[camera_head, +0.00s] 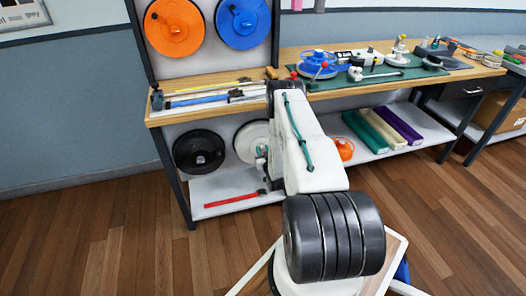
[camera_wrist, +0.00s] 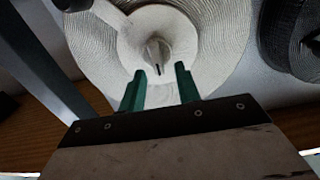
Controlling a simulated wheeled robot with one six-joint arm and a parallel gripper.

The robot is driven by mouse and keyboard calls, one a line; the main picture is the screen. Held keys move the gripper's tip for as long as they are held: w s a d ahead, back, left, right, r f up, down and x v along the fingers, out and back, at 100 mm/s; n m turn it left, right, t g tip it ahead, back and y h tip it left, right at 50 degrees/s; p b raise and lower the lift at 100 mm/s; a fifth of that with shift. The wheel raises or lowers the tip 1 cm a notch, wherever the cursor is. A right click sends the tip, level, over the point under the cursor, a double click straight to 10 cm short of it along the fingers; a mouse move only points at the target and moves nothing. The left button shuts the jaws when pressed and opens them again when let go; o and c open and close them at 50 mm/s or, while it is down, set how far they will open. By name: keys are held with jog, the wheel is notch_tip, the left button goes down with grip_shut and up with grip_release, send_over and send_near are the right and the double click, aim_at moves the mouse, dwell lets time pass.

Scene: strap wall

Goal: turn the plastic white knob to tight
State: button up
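The white knob (camera_wrist: 152,50) sits at the centre of a large white ribbed disc (camera_wrist: 95,45) in the wrist view. It has a raised grip with a dark mark on it. In the head view the white disc (camera_head: 247,136) shows below the bench top, partly hidden by my arm. The knob itself is hidden there. My gripper (camera_wrist: 160,84) is open, its two green fingers apart and pointing at the disc. The knob lies just beyond the fingertips, roughly between them, with nothing held. No tight label is readable.
A black disc (camera_head: 199,151) hangs beside the white one, with orange (camera_head: 174,27) and blue (camera_head: 242,22) discs above. The bench top (camera_head: 215,78) overhangs the white disc. A lower shelf (camera_head: 222,184) holds a red bar (camera_head: 231,200).

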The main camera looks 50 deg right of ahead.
grip_shut()
jog(key=shift+m, duration=0.3)
jog(key=m, duration=0.4)
jog(key=d+m, duration=0.1)
jog(key=m, duration=0.1)
jog(key=shift+s+f, duration=0.15)
jog(key=shift+s, duration=0.05)
jog(key=m, duration=0.3)
jog(key=f+m, duration=0.1)
jog(key=m, duration=0.7)
jog(key=shift+s+d+f, duration=0.2)
jog(key=shift+d+f, duration=0.05)
jog(key=shift+d, duration=0.05)
